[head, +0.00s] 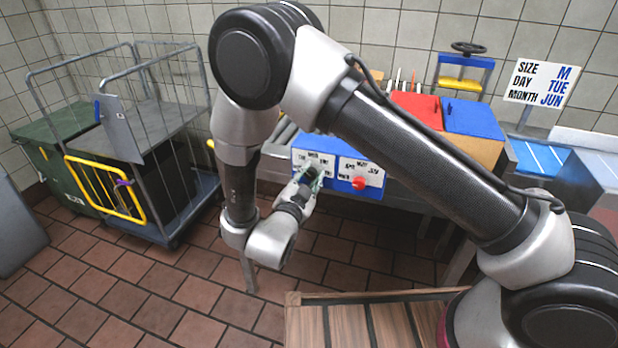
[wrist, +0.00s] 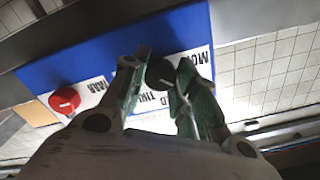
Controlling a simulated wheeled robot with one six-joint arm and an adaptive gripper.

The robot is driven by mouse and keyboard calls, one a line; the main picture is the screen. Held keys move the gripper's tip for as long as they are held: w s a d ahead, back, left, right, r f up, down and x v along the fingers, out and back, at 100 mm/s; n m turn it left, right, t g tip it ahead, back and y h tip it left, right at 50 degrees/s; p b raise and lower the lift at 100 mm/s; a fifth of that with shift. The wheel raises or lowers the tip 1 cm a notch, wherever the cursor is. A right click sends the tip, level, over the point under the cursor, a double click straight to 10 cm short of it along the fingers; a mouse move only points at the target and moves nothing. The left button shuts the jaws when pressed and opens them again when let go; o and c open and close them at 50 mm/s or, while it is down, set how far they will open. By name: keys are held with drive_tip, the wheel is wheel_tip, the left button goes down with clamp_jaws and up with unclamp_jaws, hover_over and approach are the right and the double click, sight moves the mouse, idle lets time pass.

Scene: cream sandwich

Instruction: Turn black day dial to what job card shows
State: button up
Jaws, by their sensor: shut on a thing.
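The black day dial (wrist: 160,73) is on the front of a blue box (head: 329,149) and sits between the fingers of my gripper (wrist: 161,82), which is shut on it. In the head view my gripper (head: 307,181) covers most of the dial and part of its label plate. The dial's pointer direction cannot be told. The job card (head: 541,83) at the upper right reads SIZE M, DAY TUE, MONTH JUN.
A red month dial (head: 360,183) is on the plate to the right of my gripper; it also shows in the wrist view (wrist: 64,100). Red (head: 416,106) and blue (head: 470,118) lids are behind. A wire cart (head: 150,130) stands left. A wooden slatted surface (head: 370,322) is in front.

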idle(0.4)
drive_tip(key=o, duration=1)
drive_tip(key=shift+s, duration=0.1)
drive_tip(key=v, duration=1.1)
drive_tip(key=shift+s+a, duration=0.1)
drive_tip(key=shift+s, duration=0.3)
